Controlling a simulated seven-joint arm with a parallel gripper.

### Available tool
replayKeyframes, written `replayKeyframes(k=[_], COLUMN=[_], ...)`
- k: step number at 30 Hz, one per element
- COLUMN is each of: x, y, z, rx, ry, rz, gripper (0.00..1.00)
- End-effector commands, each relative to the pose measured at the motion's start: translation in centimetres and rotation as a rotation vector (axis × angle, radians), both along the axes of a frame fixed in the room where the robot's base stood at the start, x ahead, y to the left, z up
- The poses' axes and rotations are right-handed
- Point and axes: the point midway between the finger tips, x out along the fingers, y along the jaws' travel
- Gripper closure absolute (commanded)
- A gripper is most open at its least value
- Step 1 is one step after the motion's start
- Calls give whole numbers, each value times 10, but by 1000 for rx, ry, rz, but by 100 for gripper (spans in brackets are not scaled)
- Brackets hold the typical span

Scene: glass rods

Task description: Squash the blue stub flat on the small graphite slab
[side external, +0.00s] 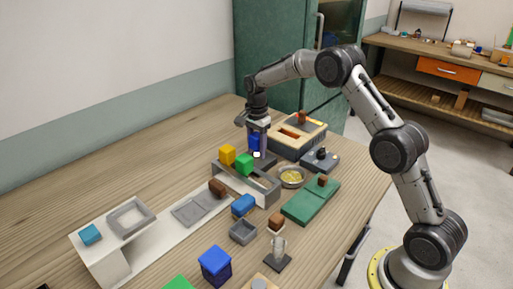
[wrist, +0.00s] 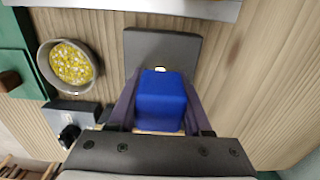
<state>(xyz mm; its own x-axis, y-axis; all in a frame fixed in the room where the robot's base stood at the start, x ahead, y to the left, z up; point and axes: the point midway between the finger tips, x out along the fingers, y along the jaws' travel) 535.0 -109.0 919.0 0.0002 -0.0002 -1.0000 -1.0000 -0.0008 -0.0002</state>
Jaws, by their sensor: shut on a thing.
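My gripper (side external: 257,148) points down and is shut on a blue block (wrist: 160,100), which I take to be the blue stub; it also shows in the side external view (side external: 254,142). A small bright whitish tip (wrist: 160,69) shows at the block's lower end. The small graphite slab (wrist: 175,45) is a dark grey plate in the wrist view, partly hidden by the block and the fingers. The gripper and block are over the slab's near part in that view. I cannot tell whether the tip touches the slab.
A wooden-sided box with a glowing orange opening (side external: 292,134) stands behind right. A bowl of yellow bits (side external: 291,177), a small grey device (side external: 319,160) and a green board (side external: 312,200) are nearby. A grey rack holds yellow (side external: 227,154) and green (side external: 244,164) blocks in front.

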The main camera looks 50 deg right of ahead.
Motion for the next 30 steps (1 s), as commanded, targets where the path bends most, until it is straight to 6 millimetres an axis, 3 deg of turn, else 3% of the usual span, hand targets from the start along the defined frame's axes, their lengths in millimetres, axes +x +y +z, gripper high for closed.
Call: replayKeyframes(k=[30], x=[0], y=[0], z=[-6], rx=[0], ry=[1], rz=[0], gripper=[100])
